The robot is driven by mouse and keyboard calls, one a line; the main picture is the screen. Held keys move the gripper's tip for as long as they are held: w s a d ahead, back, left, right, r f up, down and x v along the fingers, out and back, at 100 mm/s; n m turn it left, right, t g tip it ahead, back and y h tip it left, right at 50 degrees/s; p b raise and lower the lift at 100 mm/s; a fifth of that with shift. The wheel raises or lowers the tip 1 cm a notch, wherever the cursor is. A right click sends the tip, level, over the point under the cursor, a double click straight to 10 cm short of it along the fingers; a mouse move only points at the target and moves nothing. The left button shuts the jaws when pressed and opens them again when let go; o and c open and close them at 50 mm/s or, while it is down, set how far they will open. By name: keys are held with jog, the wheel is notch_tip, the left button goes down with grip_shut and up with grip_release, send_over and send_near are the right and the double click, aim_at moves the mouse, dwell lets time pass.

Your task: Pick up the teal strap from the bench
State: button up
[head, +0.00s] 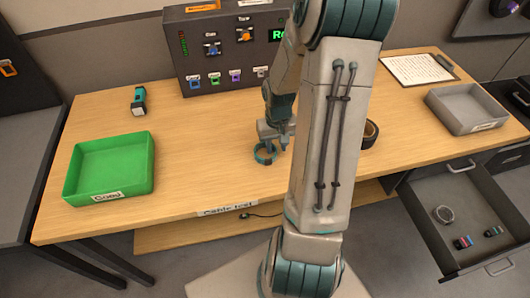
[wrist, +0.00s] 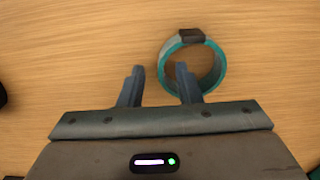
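The teal strap (head: 264,161) is a closed ring on the wooden bench near its front edge, just under my gripper in the head view. In the wrist view the teal strap (wrist: 220,68) is a teal and grey loop with a dark clasp at its far side. The gripper (head: 275,138) is partly hidden by my arm in the head view.
A green tray labelled Good (head: 75,185) is at left, with a teal and black item (head: 138,110) behind it. A dark console (head: 185,82) is at the back. A grey tray (head: 450,121), a clipboard (head: 405,68) and an open drawer (head: 425,200) are at right. A dark roll (head: 374,130) sits beside my arm.

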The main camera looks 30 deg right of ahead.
grip_shut()
jog(key=shift+r, duration=0.1)
dwell(0.3)
